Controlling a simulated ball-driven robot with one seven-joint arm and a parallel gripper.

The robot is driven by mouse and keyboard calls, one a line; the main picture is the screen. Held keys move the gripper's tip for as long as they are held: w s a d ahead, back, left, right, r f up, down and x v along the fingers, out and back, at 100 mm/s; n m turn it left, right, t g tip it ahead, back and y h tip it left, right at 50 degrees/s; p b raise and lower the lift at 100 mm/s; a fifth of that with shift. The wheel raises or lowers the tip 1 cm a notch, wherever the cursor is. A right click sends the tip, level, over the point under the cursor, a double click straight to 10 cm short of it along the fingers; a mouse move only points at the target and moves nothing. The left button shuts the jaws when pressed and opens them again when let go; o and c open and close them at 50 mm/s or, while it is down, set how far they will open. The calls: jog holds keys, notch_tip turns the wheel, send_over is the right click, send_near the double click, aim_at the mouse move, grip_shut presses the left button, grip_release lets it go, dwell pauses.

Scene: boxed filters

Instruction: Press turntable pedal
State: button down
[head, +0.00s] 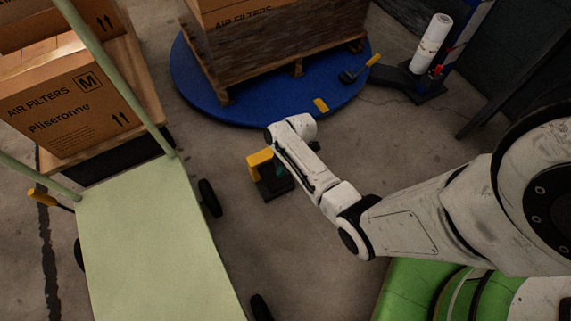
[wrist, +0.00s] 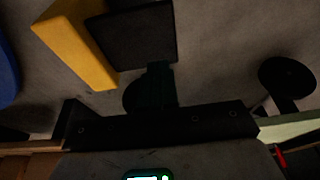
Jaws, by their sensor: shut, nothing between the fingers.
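The turntable pedal (head: 258,160) is a yellow and black unit on the floor, in front of the blue turntable (head: 190,90). In the wrist view its yellow part (wrist: 75,42) is at the upper left, beside a black plate (wrist: 130,38). My gripper (head: 285,172) is low over the pedal, partly hidden by my wrist in the head view. In the wrist view my dark, shut fingers (wrist: 160,78) overlap the lower edge of the black plate. I cannot tell whether they touch it. Nothing is held.
A pale green cart (head: 150,240) stands left of the pedal, with a caster (head: 209,197) close by. Carton boxes (head: 70,110) stand behind it. A wooden pallet (head: 290,70) with boxes is on the turntable. A film roll (head: 431,44) stands at the back right.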

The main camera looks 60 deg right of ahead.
aim_at(279, 182)
jog(key=x, duration=0.1)
jog(key=b+x, duration=0.1)
jog(key=x, duration=0.1)
jog(key=d+b+x, duration=0.1)
jog(key=shift+s+a+f, duration=0.15)
jog(key=shift+s+f, duration=0.05)
jog(key=shift+f, duration=0.35)
